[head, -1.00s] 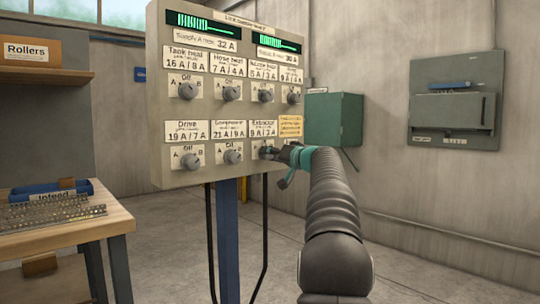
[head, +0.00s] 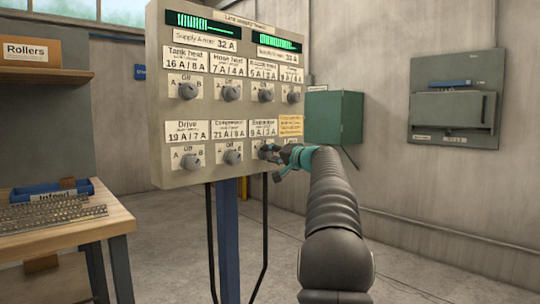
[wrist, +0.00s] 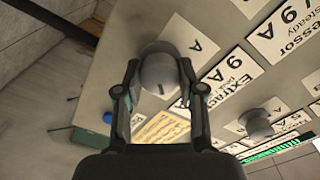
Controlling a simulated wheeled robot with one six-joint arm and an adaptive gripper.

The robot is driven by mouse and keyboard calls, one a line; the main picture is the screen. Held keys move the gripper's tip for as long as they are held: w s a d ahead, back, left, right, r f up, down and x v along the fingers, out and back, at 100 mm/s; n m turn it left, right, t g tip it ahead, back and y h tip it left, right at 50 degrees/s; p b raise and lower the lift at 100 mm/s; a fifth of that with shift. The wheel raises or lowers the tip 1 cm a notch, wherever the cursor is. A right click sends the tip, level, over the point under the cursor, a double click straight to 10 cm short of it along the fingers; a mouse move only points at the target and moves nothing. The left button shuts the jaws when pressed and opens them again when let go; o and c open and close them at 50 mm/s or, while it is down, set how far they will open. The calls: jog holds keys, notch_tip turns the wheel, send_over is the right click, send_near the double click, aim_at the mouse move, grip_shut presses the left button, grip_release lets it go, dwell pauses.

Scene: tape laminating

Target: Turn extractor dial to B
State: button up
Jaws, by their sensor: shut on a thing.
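The extractor dial (wrist: 160,72) is a grey round knob on the supply panel (head: 215,115), in the lower row, beside the yellow note. My gripper (head: 268,151) is at this dial. In the wrist view my gripper (wrist: 160,82) has its fingers on both sides of the knob, shut on it. A dark mark on the knob points to the lower right of the wrist view, away from the letter A (wrist: 197,45). The B mark is hidden, so I cannot tell the exact setting. The extractor label (head: 263,129) is above the dial.
Other dials, such as the compressor dial (head: 233,157), sit close to the left. A workbench (head: 80,233) with a blue infeed tray (head: 45,196) stands at the left. A green box (head: 335,118) hangs on the wall behind. The floor right of the panel is clear.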

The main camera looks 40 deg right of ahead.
jog(key=shift+r, duration=0.1)
jog(key=o, duration=1.1)
jog(key=shift+o, duration=0.2)
jog(key=s, duration=1.2)
jog(key=shift+d, duration=0.4)
